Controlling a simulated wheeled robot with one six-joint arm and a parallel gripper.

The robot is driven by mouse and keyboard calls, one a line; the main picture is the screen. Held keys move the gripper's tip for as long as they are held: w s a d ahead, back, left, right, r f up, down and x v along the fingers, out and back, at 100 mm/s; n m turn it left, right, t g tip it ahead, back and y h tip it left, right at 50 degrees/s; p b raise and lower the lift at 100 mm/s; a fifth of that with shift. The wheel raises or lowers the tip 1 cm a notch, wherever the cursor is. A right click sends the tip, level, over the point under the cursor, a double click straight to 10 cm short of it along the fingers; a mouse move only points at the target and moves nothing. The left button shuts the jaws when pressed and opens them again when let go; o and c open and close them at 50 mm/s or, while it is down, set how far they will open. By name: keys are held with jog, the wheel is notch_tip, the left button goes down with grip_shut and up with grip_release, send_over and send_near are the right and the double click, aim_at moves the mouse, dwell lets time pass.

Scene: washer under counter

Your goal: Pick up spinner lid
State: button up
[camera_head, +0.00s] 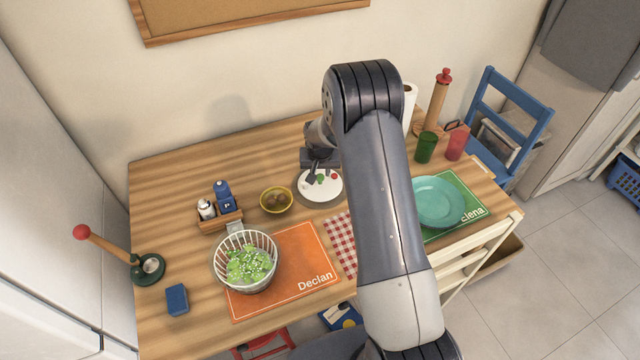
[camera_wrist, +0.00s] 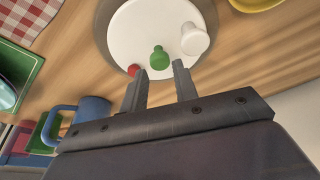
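A round white disc with a grey rim, which looks like the spinner lid (camera_head: 313,194), lies flat on the wooden table; it also fills the top of the wrist view (camera_wrist: 140,30). A green knob-like piece (camera_wrist: 159,58), a white piece (camera_wrist: 194,40) and a small red piece (camera_wrist: 133,70) sit on it; I cannot tell which are parts of it. My gripper (camera_wrist: 159,67) is open, its fingertips over the disc's near edge, on either side of the green piece's lower end. Nothing is visibly held. In the head view my arm partly covers this area.
A white basket of greens (camera_head: 230,264) stands on an orange placemat (camera_head: 300,262). A yellow bowl (camera_head: 276,208) is close left of the disc. A blue mug (camera_wrist: 92,108), a green cup (camera_head: 426,147) and a teal plate (camera_head: 438,201) are to the right.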

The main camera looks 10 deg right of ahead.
aim_at(320, 176)
jog(key=shift+p+x, duration=0.85)
jog(key=shift+x, duration=1.45)
jog(key=shift+c, duration=0.2)
jog(key=shift+w, duration=0.1)
grip_shut()
